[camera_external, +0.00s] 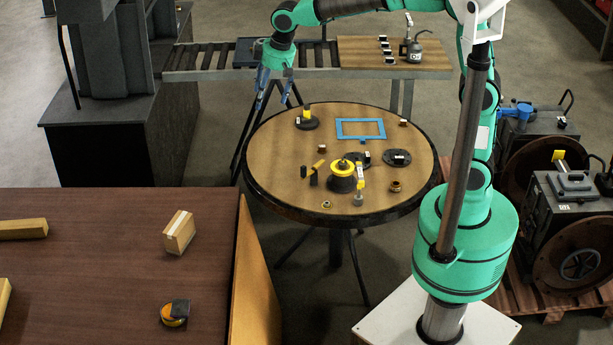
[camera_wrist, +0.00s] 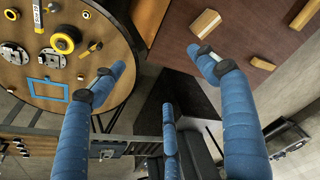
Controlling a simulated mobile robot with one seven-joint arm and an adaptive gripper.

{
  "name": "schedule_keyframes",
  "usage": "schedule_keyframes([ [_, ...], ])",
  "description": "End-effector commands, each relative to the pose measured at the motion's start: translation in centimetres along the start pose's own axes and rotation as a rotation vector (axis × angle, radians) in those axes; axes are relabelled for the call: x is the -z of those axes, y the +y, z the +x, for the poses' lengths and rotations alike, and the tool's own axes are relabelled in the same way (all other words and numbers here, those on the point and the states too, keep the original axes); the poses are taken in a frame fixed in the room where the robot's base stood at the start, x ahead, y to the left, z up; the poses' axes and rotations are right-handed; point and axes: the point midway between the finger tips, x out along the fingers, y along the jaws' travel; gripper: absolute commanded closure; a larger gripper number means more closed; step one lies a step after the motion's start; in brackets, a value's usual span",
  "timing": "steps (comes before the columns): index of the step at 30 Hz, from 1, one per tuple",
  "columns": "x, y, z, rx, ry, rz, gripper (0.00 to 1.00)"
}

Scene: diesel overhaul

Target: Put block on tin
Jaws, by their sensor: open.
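A light wooden block (camera_external: 180,232) with a pale stripe lies on the brown table (camera_external: 110,265); a matching block (camera_wrist: 206,23) shows in the wrist view. A small round yellow-and-black object (camera_external: 172,318) is nearer the front of that table; I cannot tell whether it is the tin. On the round table, a black cylinder (camera_external: 341,184) with a yellow ring on top is another possible tin.
Other wooden pieces (camera_external: 22,228) lie at the brown table's left. The round table (camera_external: 285,155) carries a blue frame (camera_external: 361,121), dark discs and several small parts. A roller conveyor (camera_external: 200,62) stands behind. The brown table's middle is mostly clear.

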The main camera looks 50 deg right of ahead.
Motion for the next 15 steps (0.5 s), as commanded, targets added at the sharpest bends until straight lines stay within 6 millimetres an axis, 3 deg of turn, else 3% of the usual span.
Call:
schedule_keyframes([
  [6, -5.1, 5.8, -4.2, -0.018, 0.045, 0.063, 0.26],
  [15, -13.2, 11.8, -8.1, -0.05, 0.101, 0.143, 0.26],
])
